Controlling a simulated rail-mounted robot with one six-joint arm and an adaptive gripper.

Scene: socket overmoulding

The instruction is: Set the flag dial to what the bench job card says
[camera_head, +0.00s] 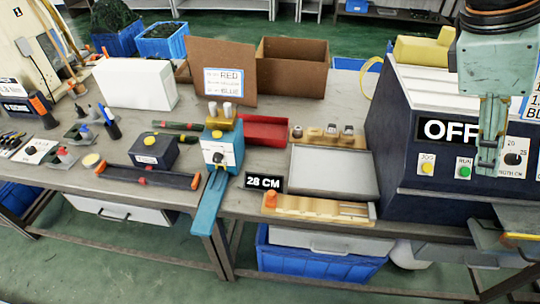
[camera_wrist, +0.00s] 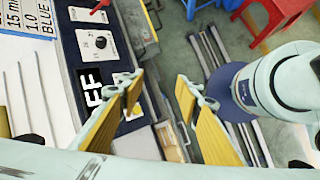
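Which dial is the flag dial, I cannot tell for sure. One dial (camera_head: 512,158), a dark knob on a white plate marked 20, 25 and BOTH CM, is on the navy machine's front; it also shows in the wrist view (camera_wrist: 100,42). Another dial (camera_head: 218,158) is on the blue-and-white unit on the bench. A white card (camera_head: 231,85) reading RED and BLUE stands against brown card; its small print is unreadable. A second card at the right edge also shows in the wrist view (camera_wrist: 35,14), partly cut off, reading BLUE. My gripper (camera_head: 488,172) is open and empty before the navy machine; its yellow-padded fingers show in the wrist view (camera_wrist: 160,90).
The navy machine (camera_head: 395,150) shows OFF above a yellow JOG button (camera_head: 427,166) and a green RUN button (camera_head: 463,170). A 28 CM display (camera_head: 263,182), a grey tray (camera_head: 335,172) and a wooden rack (camera_head: 318,207) lie left of it. Tools crowd the bench's left.

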